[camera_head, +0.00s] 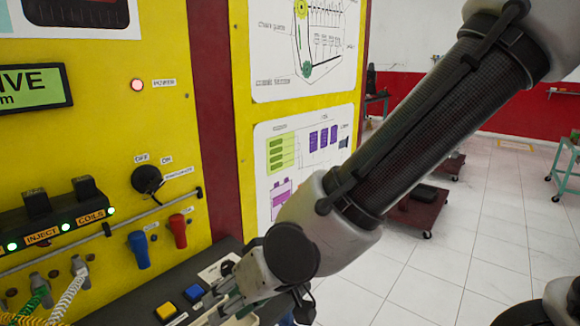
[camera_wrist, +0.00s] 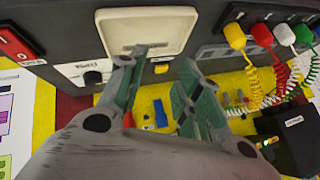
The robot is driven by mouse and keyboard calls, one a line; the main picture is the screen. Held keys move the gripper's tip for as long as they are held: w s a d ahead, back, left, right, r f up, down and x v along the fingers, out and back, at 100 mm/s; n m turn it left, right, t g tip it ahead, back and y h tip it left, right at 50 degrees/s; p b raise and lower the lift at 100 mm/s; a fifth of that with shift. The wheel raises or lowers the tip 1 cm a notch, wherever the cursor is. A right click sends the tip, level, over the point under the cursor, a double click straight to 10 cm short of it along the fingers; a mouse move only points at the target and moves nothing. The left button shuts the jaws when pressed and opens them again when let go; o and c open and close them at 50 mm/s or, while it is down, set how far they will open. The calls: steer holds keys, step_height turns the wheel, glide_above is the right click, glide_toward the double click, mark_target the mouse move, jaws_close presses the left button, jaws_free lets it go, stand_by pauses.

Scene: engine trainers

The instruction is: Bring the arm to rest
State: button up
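My gripper (camera_head: 222,304) is low in the head view, in front of the yellow trainer panel and over the dark console at its foot. In the wrist view my gripper (camera_wrist: 160,62) has its two greenish fingers apart, with nothing seen held between them. The fingers point toward a pale square plate (camera_wrist: 146,32) on the dark console. I cannot tell whether the fingertips touch it. My arm reaches down to the left across the head view, and the fingertips are partly hidden there.
The yellow panel (camera_head: 100,140) carries a black knob (camera_head: 148,180), a blue lever (camera_head: 139,249) and a red lever (camera_head: 178,231). A blue button (camera_head: 194,292) and a yellow button (camera_head: 166,311) sit beside my gripper. Coiled cables (camera_wrist: 262,85) hang nearby. Tiled floor (camera_head: 455,250) at right is mostly clear.

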steer(key=w+d+r+h, duration=0.2)
steer(key=w+d+h, duration=0.1)
steer(key=d, duration=1)
steer(key=w+d+r+h, duration=0.3)
steer(key=d, duration=1)
steer(key=s+d+r+m+t+h, duration=0.1)
steer(key=d+r+m, duration=0.2)
steer(key=d, duration=0.7)
steer(key=d+r+m+t, duration=0.1)
steer(key=d+r+m, duration=0.2)
steer(key=d, duration=0.7)
steer(key=shift+s+d+r+m+h, duration=0.15)
steer(key=shift+s+r+m+h, duration=0.25)
steer(key=shift+m, duration=0.5)
